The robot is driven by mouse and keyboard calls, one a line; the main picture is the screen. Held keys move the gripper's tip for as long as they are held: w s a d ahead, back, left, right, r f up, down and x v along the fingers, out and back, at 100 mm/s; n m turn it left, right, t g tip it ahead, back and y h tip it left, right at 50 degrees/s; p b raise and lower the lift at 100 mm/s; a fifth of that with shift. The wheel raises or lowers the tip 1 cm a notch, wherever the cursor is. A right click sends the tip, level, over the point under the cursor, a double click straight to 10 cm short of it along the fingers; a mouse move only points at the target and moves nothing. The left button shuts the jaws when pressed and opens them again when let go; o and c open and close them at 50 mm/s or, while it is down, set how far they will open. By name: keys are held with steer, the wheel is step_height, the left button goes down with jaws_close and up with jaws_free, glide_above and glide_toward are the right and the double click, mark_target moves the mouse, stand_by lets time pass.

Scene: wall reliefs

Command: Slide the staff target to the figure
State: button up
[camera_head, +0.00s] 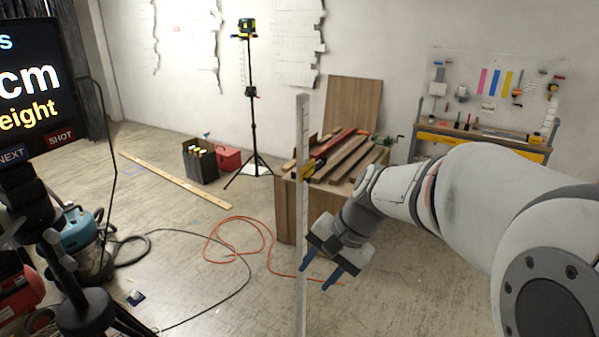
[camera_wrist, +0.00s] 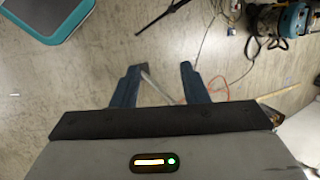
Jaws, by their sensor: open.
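A tall pale staff (camera_head: 302,230) with graduation marks stands upright in the middle of the head view. A yellow and dark target (camera_head: 309,170) sits on its upper part. My gripper (camera_head: 319,273) is open, with its blue fingers pointing down, well below the target and close to the staff's lower part. In the wrist view the gripper (camera_wrist: 160,68) shows two spread blue fingers. A thin pale strip lies between them in that picture; I cannot tell whether it is the staff. No contact with the target shows.
A dark screen (camera_head: 35,85) at left shows part of "cm" and "eight", with the figure cut off. A wooden bench (camera_head: 285,215) with boards stands behind the staff. An orange hose (camera_head: 240,220) lies on the floor. A tripod (camera_head: 253,110) and vacuum (camera_head: 88,240) stand farther left.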

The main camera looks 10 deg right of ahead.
steer(key=w+r+m+t+y+p, duration=0.1)
steer(key=w+m+y, duration=0.45)
steer(key=w, duration=0.75)
steer(key=m+t+y+p, duration=0.35)
steer(key=m+t, duration=0.45)
steer(key=m, duration=0.5)
glide_toward(311, 180)
steer(key=shift+y, duration=0.3)
steer(key=x, duration=0.2)
steer(key=p+x, duration=0.1)
steer(key=x, duration=0.5)
steer(key=shift+f+p, duration=0.3)
steer(key=shift+p, duration=0.1)
jaws_close()
steer(key=shift+r, duration=0.1)
